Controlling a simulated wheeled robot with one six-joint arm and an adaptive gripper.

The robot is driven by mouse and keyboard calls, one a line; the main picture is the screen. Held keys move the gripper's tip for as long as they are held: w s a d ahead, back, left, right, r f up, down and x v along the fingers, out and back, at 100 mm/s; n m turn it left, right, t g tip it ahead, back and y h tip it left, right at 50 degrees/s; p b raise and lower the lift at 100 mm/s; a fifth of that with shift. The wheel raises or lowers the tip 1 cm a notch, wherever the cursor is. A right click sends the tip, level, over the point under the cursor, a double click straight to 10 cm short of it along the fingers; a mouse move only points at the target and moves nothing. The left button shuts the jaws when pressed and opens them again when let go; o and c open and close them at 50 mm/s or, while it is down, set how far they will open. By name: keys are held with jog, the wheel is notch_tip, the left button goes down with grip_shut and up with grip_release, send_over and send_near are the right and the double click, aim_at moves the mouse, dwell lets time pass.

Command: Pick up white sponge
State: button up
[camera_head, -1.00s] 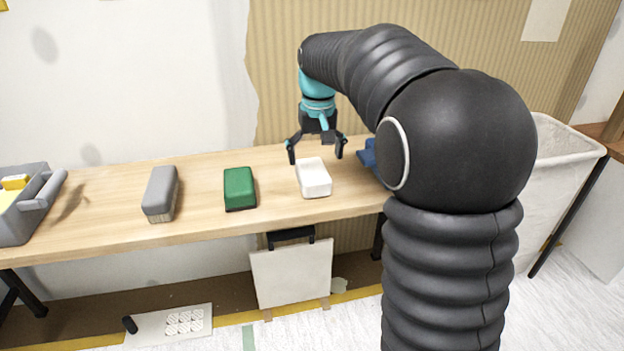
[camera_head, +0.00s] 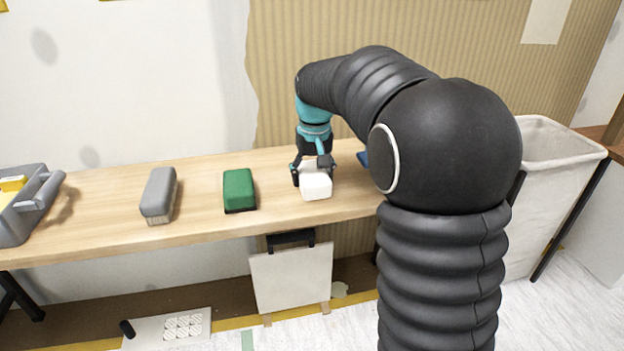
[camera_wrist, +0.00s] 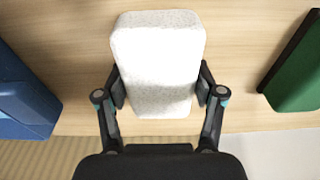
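The white sponge (camera_head: 316,187) is a block on the wooden table, near the middle of the head view. My gripper (camera_head: 312,176) is down at it, with one finger on either side of its far part. In the wrist view the white sponge (camera_wrist: 158,60) lies between the two finger pads of my gripper (camera_wrist: 160,88). The pads appear to press against its sides. The sponge appears to rest on the table. Part of its far end is hidden behind the gripper in the head view.
A green sponge (camera_head: 239,189) and a grey brush (camera_head: 159,195) lie to the left on the table (camera_head: 110,210). A grey caddy (camera_head: 40,200) stands at the far left. A blue object (camera_head: 364,159) is close on the right. A white bin (camera_head: 560,190) stands beyond the table's right end.

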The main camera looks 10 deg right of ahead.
aim_at(312, 169)
jog(key=shift+r, duration=0.1)
notch_tip(312, 169, up, 4)
jog(key=shift+w+r+p, duration=0.1)
jog(key=shift+r+p, duration=0.15)
jog(key=shift+p, duration=0.45)
jog(key=d+r, duration=0.2)
jog(key=d, duration=0.1)
jog(key=s+d+r+p, duration=0.1)
jog(key=d+r, duration=0.1)
jog(key=d, duration=0.2)
jog(key=s+d+r, duration=0.1)
jog(key=d+r, duration=0.1)
jog(key=d, duration=0.2)
jog(key=shift+s+d+r, duration=0.15)
jog(key=shift+s+d, duration=0.05)
jog(key=shift+d, duration=0.05)
jog(key=o, duration=0.3)
jog(key=shift+c, duration=1.4)
